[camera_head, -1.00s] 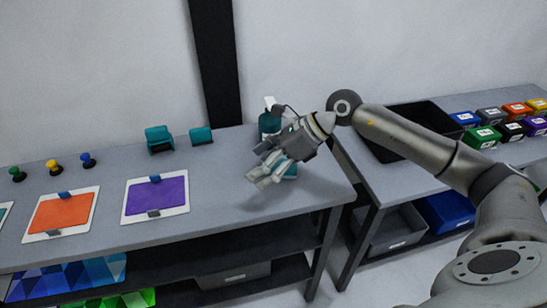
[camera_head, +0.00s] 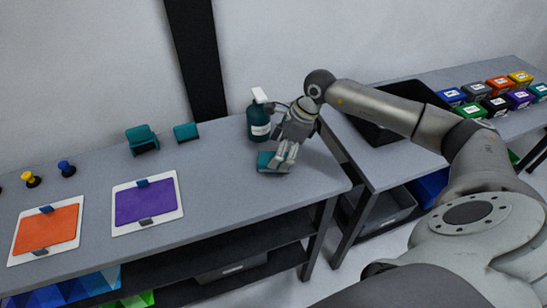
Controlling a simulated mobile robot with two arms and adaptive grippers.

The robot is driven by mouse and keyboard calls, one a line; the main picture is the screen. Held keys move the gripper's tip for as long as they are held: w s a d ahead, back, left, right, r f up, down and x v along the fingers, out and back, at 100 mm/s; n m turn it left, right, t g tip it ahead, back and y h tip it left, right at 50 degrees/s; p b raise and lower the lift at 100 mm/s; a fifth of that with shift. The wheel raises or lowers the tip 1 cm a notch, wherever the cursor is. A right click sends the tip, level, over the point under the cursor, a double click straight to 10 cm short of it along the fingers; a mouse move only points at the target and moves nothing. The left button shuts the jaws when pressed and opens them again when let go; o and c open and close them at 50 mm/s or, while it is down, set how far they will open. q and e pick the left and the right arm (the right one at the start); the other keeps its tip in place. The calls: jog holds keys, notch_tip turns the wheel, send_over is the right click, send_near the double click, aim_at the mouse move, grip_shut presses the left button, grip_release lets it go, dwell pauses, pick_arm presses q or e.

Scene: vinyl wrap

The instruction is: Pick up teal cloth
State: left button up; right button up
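The teal cloth (camera_head: 266,159) lies folded on the grey table (camera_head: 215,175) near its right end, just in front of a teal spray bottle (camera_head: 259,122). My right gripper (camera_head: 280,165) points down at the cloth, with its fingertips at the cloth's right part. The fingers hide some of the cloth. I cannot tell whether they touch it or have closed on it. My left gripper is out of view.
Two teal blocks (camera_head: 142,139) (camera_head: 185,132) stand at the back of the table. Boards with a purple sheet (camera_head: 146,202) and an orange sheet (camera_head: 47,231) lie to the left. A black tray (camera_head: 378,128) and several coloured boxes (camera_head: 497,105) are on the right table.

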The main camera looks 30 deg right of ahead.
jog(key=shift+p+x, duration=0.3)
jog(key=shift+x, duration=0.75)
jog(key=shift+a+f, duration=0.15)
jog(key=shift+f, duration=0.2)
jog(key=shift+w+f, duration=0.1)
jog(key=c, duration=0.3)
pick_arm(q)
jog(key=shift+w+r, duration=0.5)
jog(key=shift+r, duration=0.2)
pick_arm(e)
jog(key=c, duration=0.8)
jog(key=shift+o, duration=0.2)
jog(key=shift+r, duration=0.2)
jog(key=shift+r, duration=0.65)
pick_arm(q)
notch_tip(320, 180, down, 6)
jog(key=b, duration=0.6)
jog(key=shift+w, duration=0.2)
pick_arm(e)
jog(key=s+a+r, duration=0.5)
jog(key=s+r, duration=0.6)
jog(key=s, duration=0.2)
jog(key=shift+a+r, duration=0.2)
jog(key=shift+r, duration=0.05)
